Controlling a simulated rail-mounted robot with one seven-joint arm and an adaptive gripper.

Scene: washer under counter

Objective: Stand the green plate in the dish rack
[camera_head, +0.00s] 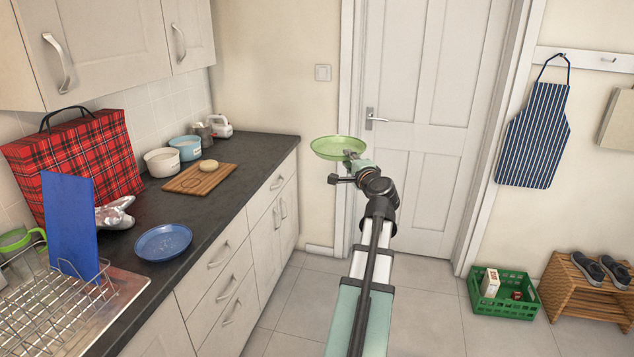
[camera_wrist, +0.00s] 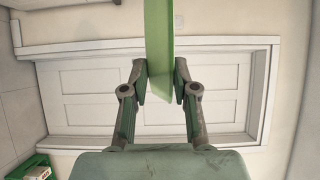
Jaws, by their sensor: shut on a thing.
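The green plate (camera_head: 337,148) is held in the air in front of the white door, to the right of the counter. It lies roughly flat, tilted a little, in the head view. My gripper (camera_head: 350,156) is shut on its edge. In the wrist view the plate (camera_wrist: 158,40) stands edge-on between the two fingers of my gripper (camera_wrist: 160,82). The wire dish rack (camera_head: 55,308) is at the lower left on the metal drainer, far from the plate. A blue board (camera_head: 70,222) stands upright in it.
On the dark counter are a blue plate (camera_head: 163,242), a wooden board (camera_head: 200,178) with a round item, pots (camera_head: 162,161), a red tartan bag (camera_head: 80,165) and a crumpled silver thing (camera_head: 115,212). A green crate (camera_head: 502,293) and shoe rack (camera_head: 590,290) stand on the floor at right.

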